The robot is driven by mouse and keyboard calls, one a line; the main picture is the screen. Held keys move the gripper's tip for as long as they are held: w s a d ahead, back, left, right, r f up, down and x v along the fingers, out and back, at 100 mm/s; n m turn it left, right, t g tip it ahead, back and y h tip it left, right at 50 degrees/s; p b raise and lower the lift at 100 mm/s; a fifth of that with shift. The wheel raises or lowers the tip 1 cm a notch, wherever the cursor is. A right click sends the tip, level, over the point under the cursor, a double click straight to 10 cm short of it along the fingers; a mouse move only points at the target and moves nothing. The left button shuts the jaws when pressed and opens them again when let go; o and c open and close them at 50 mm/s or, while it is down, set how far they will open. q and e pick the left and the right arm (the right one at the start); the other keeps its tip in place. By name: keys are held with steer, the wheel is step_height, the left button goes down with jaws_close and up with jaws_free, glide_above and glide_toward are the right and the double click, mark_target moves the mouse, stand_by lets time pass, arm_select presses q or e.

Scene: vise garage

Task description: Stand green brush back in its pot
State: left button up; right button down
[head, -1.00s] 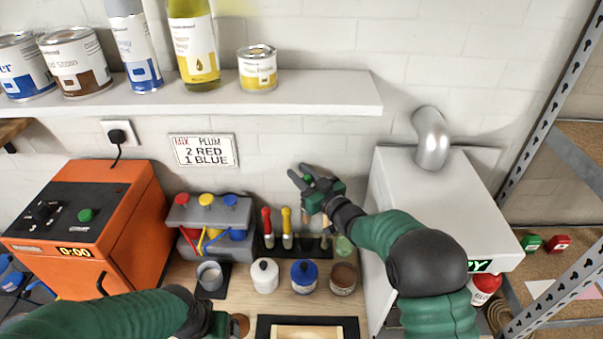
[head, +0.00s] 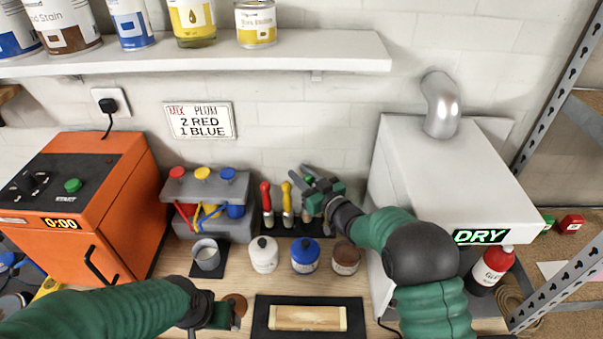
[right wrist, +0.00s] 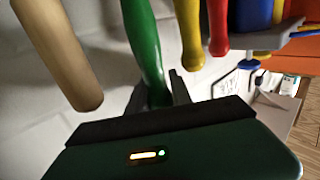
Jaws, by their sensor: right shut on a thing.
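The green brush shows in the right wrist view as a green handle (right wrist: 143,45) between the two fingers of my right gripper (right wrist: 155,95). The right gripper is shut on this handle. In the head view my right gripper (head: 311,178) is above the right part of the dark brush holder (head: 298,230), and only a bit of green shows between its fingers. The brush's lower end is hidden there, so I cannot tell whether it touches the holder. My left gripper (head: 224,314) is low at the front, and its fingers are unclear.
A red brush (head: 267,203) and a yellow brush (head: 287,203) stand close left of the right gripper. White (head: 264,255), blue (head: 304,256) and brown (head: 345,258) jars are in front. A metal cup (head: 207,256) stands left. The white dryer (head: 440,185) borders the right.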

steer(key=shift+w+f, duration=0.15)
steer(key=shift+f, duration=0.1)
steer(key=c, duration=1.1)
jaws_free()
steer(key=shift+r, duration=0.15)
steer(key=shift+a+r, duration=0.1)
steer(key=shift+d+r, duration=0.15)
steer(key=shift+d, duration=0.05)
step_height(320, 180, up, 4)
steer(key=p, duration=0.2)
steer(key=shift+a+r+p, duration=0.15)
steer(key=shift+p, duration=0.2)
steer(key=s+b, duration=0.1)
steer(key=s, duration=1.5)
steer(key=shift+s, duration=0.15)
